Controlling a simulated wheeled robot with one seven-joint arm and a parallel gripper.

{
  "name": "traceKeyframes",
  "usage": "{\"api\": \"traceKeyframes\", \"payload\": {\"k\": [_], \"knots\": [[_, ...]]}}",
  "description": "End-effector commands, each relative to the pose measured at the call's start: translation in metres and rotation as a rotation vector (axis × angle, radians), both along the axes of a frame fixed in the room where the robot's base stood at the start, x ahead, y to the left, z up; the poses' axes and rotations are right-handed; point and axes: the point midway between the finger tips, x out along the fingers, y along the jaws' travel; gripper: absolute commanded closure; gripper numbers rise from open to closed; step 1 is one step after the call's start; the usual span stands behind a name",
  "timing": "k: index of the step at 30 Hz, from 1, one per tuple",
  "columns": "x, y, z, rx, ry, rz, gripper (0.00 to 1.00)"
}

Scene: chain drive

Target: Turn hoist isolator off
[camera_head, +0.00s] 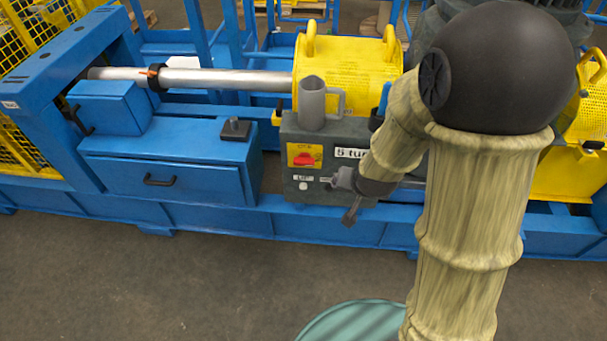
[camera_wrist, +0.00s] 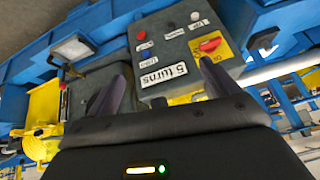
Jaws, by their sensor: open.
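A red rotary switch (camera_head: 304,159) sits on a yellow plate (camera_head: 291,149) on the front of a dark grey control box (camera_head: 335,137). In the wrist view the red switch (camera_wrist: 209,45) is at the upper right, beyond my right finger, with its yellow plate partly hidden by that finger. The markings are too small to read surely. My gripper (camera_head: 338,200) is in front of the box's lower right part, right of and below the switch.
A white button (camera_head: 303,186) is below the switch; the wrist view also shows a small red button (camera_wrist: 141,36). A grey mug-like cylinder (camera_head: 311,104) stands on the box. A blue drawer unit (camera_head: 180,160) is left; a yellow guard (camera_head: 345,75) is behind. The floor in front is clear.

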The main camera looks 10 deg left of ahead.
Motion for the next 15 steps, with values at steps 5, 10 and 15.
{"api": "traceKeyframes", "payload": {"k": [5,10,15], "knots": [[0.034,0.037,-0.071,-0.012,-0.168,-0.046,0.13],[0.055,0.067,-0.120,-0.046,-0.361,-0.077,0.13],[0.063,0.096,-0.160,-0.091,-0.584,-0.069,0.13]]}}
